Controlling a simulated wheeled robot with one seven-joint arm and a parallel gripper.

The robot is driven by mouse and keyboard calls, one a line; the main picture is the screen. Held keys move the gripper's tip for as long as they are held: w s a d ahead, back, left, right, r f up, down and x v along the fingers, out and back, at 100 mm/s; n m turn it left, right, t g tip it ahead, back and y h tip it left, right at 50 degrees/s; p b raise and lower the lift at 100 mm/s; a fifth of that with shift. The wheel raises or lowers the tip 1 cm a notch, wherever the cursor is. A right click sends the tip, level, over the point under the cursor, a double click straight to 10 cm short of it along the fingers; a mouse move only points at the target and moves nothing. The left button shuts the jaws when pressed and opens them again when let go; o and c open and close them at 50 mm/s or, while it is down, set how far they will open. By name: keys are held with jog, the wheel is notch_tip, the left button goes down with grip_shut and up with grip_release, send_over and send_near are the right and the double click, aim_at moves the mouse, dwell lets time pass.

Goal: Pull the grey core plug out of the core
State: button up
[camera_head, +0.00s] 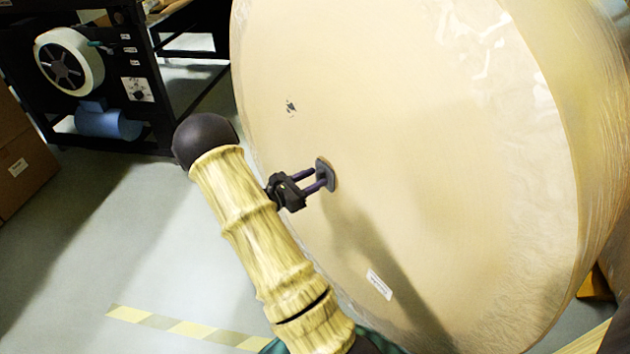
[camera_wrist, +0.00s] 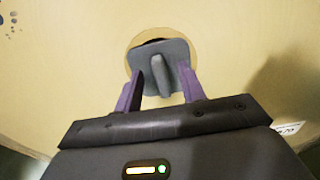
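The grey core plug (camera_wrist: 152,52) sits at the core (camera_wrist: 133,45) in the roll's flat face. It is a rounded plate with a raised grip rib in the middle. A dark gap shows above its upper edge, inside the paler core ring. In the head view the plug (camera_head: 326,173) stands at the ends of my fingers. My gripper (camera_wrist: 160,82) is open, with one purple finger on each side of the rib. Gaps show between fingers and rib; whether the tips touch the plate I cannot tell. The lower part of the plug is partly hidden by the fingers.
The large wrapped kraft roll (camera_head: 430,120) fills the right side, with a white label (camera_head: 379,284) low on its face. A black machine frame (camera_head: 145,60) with a small white roll (camera_head: 88,50) stands back left. Cardboard boxes (camera_head: 20,160) are at the left edge. The floor between is clear.

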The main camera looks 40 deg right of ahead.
jog(key=shift+d, duration=0.6)
grip_shut()
jog(key=a+p, duration=0.3)
jog(key=a, duration=1)
jog(key=shift+w, duration=0.4)
dwell(1.5)
